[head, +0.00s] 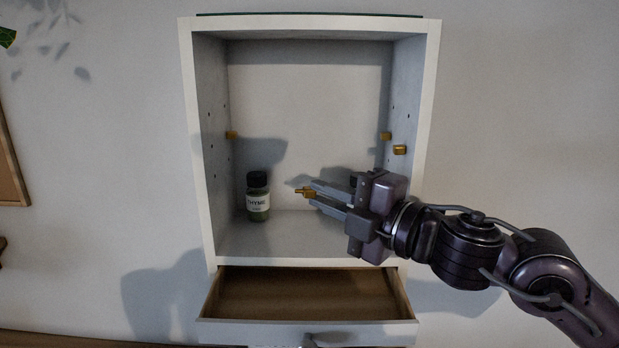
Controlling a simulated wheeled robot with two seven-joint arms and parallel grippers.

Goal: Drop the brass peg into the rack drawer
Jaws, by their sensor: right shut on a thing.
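A small brass peg (300,191) is held at the tips of my right gripper (311,195), which is shut on it. The gripper reaches in from the right, in front of the lower part of the open cabinet, and the peg points left. The rack drawer (296,292) is pulled open below the cabinet; its brown inside looks empty. The peg shows above the drawer in the picture; its exact depth relative to the drawer is hard to tell. My left gripper is not in view.
A white open cabinet (429,95) hangs on the wall. A thyme jar (258,197) stands on its floor at the left. Brass pegs sit in its left wall (231,135) and right wall (399,150). A small dark thing is partly hidden behind my right gripper.

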